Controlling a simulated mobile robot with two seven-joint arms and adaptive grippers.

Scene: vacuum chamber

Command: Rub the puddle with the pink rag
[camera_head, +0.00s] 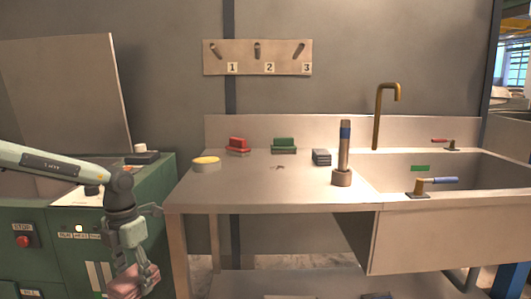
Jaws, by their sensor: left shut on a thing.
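My left gripper (140,279) hangs low in front of the green machine, left of the steel table. It is shut on the pink rag (122,287), a crumpled pinkish bundle at the bottom of the picture, partly hidden by the fingers. A small brownish mark (279,167) lies on the middle of the table top; I cannot tell if it is the puddle. No other clear puddle shows. The rag is apart from the table top and lower than it. My right gripper is not in view.
On the table (255,190) stand a yellow-topped round tub (206,164), red (238,147), green (284,146) and grey (321,157) blocks, and a tall blue-banded cylinder (345,155). A sink (440,180) with a brass tap (377,115) is right. The table's front middle is clear.

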